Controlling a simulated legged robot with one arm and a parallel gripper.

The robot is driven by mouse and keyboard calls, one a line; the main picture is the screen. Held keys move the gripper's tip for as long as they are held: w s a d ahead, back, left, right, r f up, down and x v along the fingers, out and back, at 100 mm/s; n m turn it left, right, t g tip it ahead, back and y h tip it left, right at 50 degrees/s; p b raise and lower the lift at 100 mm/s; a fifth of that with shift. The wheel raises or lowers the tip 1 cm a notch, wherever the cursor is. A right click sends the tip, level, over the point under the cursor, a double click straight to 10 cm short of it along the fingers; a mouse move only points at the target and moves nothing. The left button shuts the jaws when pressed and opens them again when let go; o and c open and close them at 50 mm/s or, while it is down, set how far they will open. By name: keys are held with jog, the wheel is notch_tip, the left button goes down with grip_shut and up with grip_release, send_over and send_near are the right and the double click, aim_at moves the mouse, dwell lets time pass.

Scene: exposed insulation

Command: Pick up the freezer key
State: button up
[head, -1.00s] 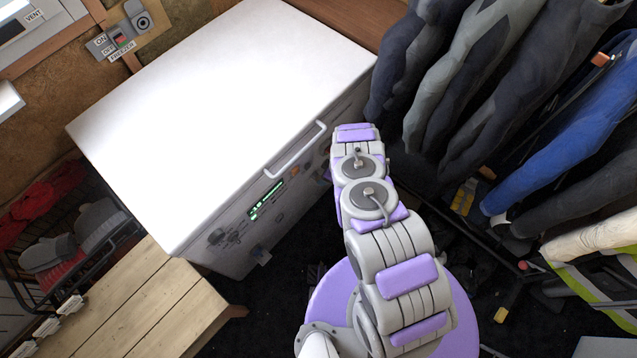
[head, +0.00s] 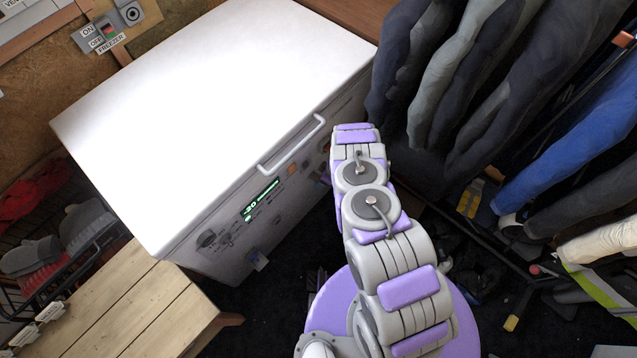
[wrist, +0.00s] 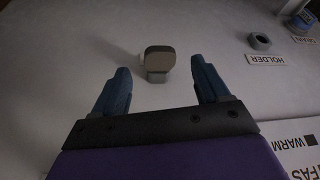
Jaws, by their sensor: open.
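In the wrist view, a small key-like piece (wrist: 159,60) with a rounded-square grey-brown head stands out from a pale surface on a short grey base. It looks like the freezer key. My gripper (wrist: 159,72) is open, with one blue finger on each side of the piece in the picture. Gaps show between both fingers and the piece, and I cannot tell how far off it is in depth. In the head view, the white chest freezer (head: 215,100) has a green-lit display and a handle on its front. My arm reaches towards its front right, and the gripper and key are hidden there.
A grey ring-shaped holder (wrist: 259,41) sits above a HOLDER label in the wrist view. Hanging suits (head: 480,90) crowd the right side in the head view. A wooden bench (head: 150,310) and a wire basket (head: 70,240) stand at the lower left.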

aim_at(317, 179)
jog(key=shift+b+x, duration=1.3)
jog(key=shift+b, duration=0.6)
jog(key=shift+r, duration=0.1)
jog(key=shift+w, duration=0.1)
grip_shut()
